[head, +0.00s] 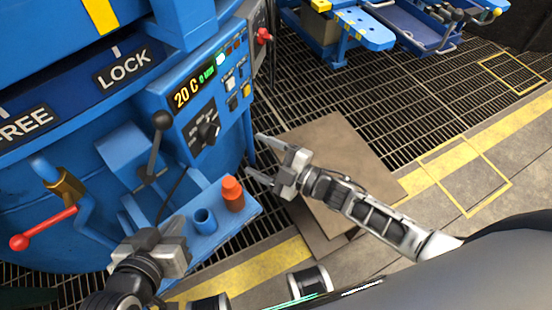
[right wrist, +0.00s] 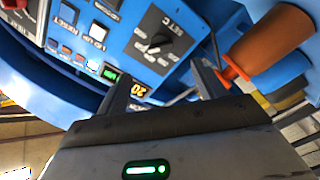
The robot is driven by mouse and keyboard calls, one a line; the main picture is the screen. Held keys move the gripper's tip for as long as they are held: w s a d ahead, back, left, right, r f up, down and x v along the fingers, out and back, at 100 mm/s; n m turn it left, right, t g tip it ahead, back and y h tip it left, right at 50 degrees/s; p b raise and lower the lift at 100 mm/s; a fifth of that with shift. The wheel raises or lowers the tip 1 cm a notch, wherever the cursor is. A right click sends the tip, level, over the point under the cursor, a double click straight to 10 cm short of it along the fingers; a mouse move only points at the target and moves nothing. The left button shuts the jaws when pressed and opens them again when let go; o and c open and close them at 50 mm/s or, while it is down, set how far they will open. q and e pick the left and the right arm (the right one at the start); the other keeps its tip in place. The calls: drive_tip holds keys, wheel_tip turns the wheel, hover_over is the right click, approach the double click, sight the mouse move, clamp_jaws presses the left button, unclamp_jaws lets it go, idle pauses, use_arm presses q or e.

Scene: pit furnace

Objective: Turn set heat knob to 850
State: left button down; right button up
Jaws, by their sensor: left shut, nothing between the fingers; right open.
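The set heat knob (head: 208,131) is a black dial on the blue control panel (head: 172,126), below a display (head: 186,94) reading 20 C. In the right wrist view the knob (right wrist: 160,42) sits on a black plate marked SET C, beyond the fingers. The knob's exact setting is too small to read. My right gripper (head: 256,154) is open and empty, to the right of the panel and apart from the knob. Its fingers (right wrist: 162,88) also show in the right wrist view. My left gripper (head: 170,245) is shut and empty at the lower left, near the blue shelf; its fingertips are hard to make out.
An orange bottle (head: 232,196) and a blue cup (head: 204,221) stand on the shelf below the panel. A black-knobbed lever (head: 157,140) rises left of the knob. A red-handled lever (head: 42,229) is at far left. Brown boards (head: 335,160) lie on the grating.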

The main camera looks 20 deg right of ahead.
use_arm(q)
drive_tip(key=shift+s+r, duration=0.1)
drive_tip(key=shift+r, duration=0.3)
use_arm(e)
drive_tip(key=shift+v, duration=2)
use_arm(q)
drive_tip(key=shift+r, duration=0.1)
